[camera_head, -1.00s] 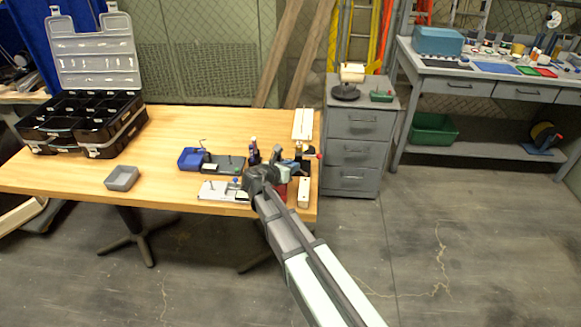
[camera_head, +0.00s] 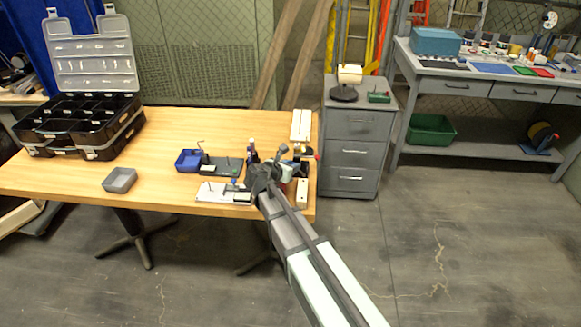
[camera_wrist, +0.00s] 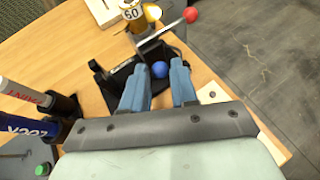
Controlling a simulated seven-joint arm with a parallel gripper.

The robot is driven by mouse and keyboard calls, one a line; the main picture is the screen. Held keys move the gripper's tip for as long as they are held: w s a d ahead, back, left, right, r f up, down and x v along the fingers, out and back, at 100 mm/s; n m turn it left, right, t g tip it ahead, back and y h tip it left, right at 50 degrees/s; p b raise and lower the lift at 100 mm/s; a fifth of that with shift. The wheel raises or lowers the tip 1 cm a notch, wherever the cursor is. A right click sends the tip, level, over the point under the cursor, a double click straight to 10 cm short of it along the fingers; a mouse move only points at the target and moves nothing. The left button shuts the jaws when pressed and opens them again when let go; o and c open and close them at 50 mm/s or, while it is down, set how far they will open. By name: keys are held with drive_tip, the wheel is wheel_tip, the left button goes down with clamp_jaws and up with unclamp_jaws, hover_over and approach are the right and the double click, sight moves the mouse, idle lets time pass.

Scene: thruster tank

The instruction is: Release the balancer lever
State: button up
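In the wrist view, a black device (camera_wrist: 118,82) stands on the wooden table, with a blue ball knob (camera_wrist: 160,69) in front of it. The knob lies between or just beyond my fingertips; contact cannot be told. A metal rod (camera_wrist: 160,34) with a red ball (camera_wrist: 190,15) at its end rises behind it, beside a yellow part (camera_wrist: 138,17) marked 60. Which of these is the balancer lever is not certain. My gripper (camera_wrist: 159,84) has its two blue-grey fingers apart. In the head view my gripper (camera_head: 286,170) is over the table's right end, partly hiding the device.
Two upright tubes (camera_wrist: 50,112) stand left of my gripper. The wooden table (camera_head: 160,140) also holds a blue bin (camera_head: 188,160), a grey bin (camera_head: 120,180) and an open black organizer (camera_head: 80,120). A grey drawer cabinet (camera_head: 355,150) stands close to the right.

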drive_tip(key=o, duration=0.3)
drive_tip(key=v, duration=1.3)
drive_tip(key=shift+s+a+r, duration=0.2)
drive_tip(key=shift+s, duration=0.1)
drive_tip(key=shift+o, duration=0.3)
